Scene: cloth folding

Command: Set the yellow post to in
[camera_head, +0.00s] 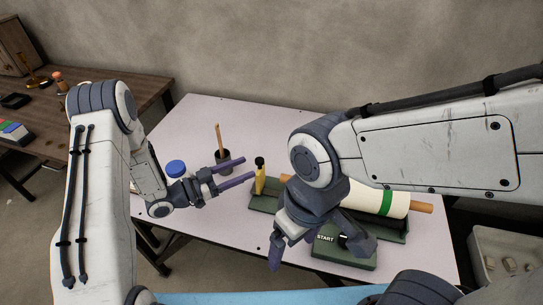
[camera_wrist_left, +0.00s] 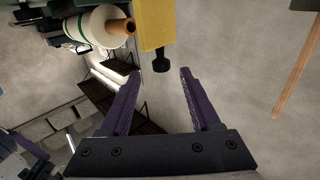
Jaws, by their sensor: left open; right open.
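The yellow post (camera_head: 260,180) stands upright at the left end of a dark green stand, with a black knob on top. In the left wrist view the yellow post (camera_wrist_left: 155,24) and its black knob (camera_wrist_left: 160,62) lie just beyond the fingertips, roughly between them. My left gripper (camera_head: 249,168) is open and empty, its fingers pointing right at the post; I cannot tell if they touch it. My right gripper (camera_head: 321,258) is open above a green box (camera_head: 335,258) marked START. My right arm hides part of the stand.
A white roll (camera_head: 367,195) with a green band and wooden ends lies on the green stand (camera_head: 392,230). A dark cup (camera_head: 224,163) with a wooden stick and a blue-lidded jar (camera_head: 176,168) stand at left. The white table's (camera_head: 200,115) back left is clear.

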